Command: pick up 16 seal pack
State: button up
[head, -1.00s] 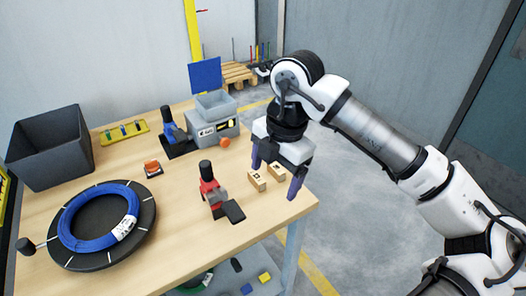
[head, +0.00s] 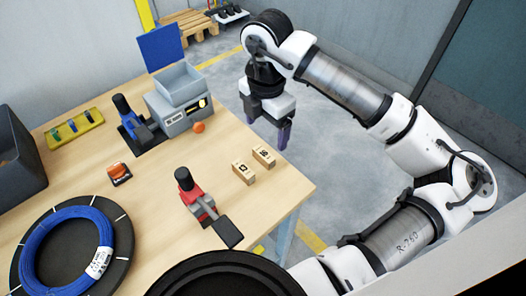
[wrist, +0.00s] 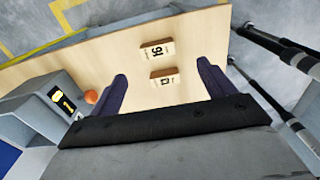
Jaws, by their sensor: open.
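The 16 seal pack (head: 264,156) is a small light-wood block with a black label, lying on the table near its right edge. In the wrist view the 16 pack (wrist: 157,50) is the upper of two blocks, its number upside down. A similar pack (head: 243,172), seemingly numbered 13, lies beside it with a small gap; it also shows in the wrist view (wrist: 163,77). My gripper (head: 267,127) has purple fingers, spread and empty, raised above and beyond the packs in the head view. In the wrist view both packs appear between the fingers (wrist: 162,72), apart from them.
A red clamp tool (head: 196,197) stands nearer the front. A blue coil (head: 68,250) lies on a black disc at left. Table around the packs is clear.

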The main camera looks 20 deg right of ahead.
aim_at(264, 153)
jog(key=shift+w+a+f+p, duration=0.15)
jog(key=shift+f+p, duration=0.55)
jog(key=shift+f, duration=1.5)
jog(key=shift+w+f+p, duration=0.1)
jog(key=shift+f+p, duration=0.6)
jog(key=shift+f, duration=1.45)
jog(key=c, duration=1.1)
jog(key=shift+c, duration=0.2)
